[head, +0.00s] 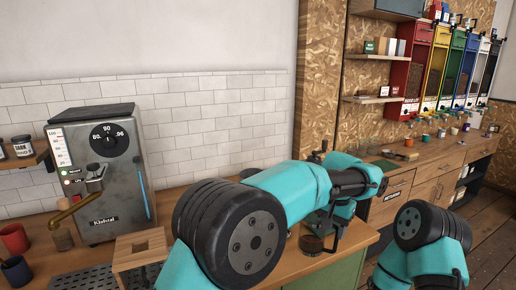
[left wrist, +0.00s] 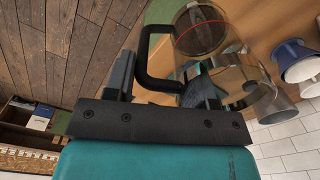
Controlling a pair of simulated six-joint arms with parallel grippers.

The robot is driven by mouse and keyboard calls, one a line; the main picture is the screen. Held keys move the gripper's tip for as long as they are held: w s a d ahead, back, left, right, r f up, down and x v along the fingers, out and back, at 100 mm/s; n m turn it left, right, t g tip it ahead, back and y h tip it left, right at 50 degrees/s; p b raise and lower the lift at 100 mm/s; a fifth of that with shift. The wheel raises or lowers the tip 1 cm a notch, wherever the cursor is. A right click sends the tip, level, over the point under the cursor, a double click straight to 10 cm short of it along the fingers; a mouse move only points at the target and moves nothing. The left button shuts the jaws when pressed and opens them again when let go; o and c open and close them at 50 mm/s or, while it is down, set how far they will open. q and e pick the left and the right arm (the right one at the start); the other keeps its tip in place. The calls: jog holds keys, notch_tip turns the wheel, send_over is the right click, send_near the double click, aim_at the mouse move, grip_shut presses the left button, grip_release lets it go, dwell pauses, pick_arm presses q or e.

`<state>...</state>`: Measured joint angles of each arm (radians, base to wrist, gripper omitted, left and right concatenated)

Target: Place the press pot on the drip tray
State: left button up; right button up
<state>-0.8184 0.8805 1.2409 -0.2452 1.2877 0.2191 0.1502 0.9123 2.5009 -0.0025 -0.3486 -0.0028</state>
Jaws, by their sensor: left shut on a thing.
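The press pot (left wrist: 238,68) is a clear glass vessel with a black handle, seen large in the left wrist view. My left gripper (left wrist: 160,84) is shut on the handle, one finger on each side of it. In the head view the pot (head: 311,244) shows small and dark beside the left gripper (head: 330,228), near the counter's front edge, partly hidden by my arm. I cannot tell whether its base touches the counter. A dark slotted drip tray (head: 82,284) shows at the bottom left, cut off by the frame. My right gripper is out of view.
A grey machine (head: 100,170) stands behind the tray. A wooden stand (head: 140,248) is close to the tray's right. A red mug (head: 14,238) and a dark blue mug (head: 16,272) are at far left. My left arm hides the middle counter.

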pick_arm(q)
jog(key=s+a+f+n, duration=0.1)
jog(key=s+a+f, duration=0.1)
jog(key=a, duration=0.5)
jog(key=s+a+f+n, duration=0.2)
jog(key=s+a+f, duration=0.1)
jog(key=a, duration=0.5)
jog(key=shift+s+f, duration=0.3)
jog(key=shift+s, duration=0.2)
